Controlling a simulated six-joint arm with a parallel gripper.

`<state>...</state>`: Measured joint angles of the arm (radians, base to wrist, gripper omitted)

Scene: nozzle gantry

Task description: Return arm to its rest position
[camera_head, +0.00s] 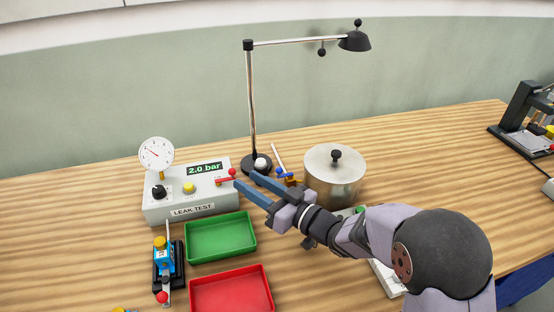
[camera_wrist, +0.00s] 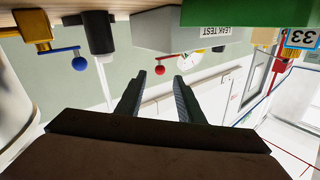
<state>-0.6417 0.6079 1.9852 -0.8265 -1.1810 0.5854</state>
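My gripper (camera_head: 244,178) is raised above the wooden table, near the middle of the head view. Its two blue-grey fingers point to the upper left, toward the leak test box (camera_head: 192,195) and the lamp. In the wrist view my gripper (camera_wrist: 160,84) shows both fingers apart with only background between them, so it is open and empty. My arm reaches in from the lower right of the head view. The wrist view is upside down, with the table at its top.
A green tray (camera_head: 221,237), a red tray (camera_head: 232,292) and a blue-and-black fixture (camera_head: 168,265) lie at left. The lamp (camera_head: 250,105) stands behind my gripper. A lidded metal pot (camera_head: 334,180) stands close to my arm. The table at right is mostly clear.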

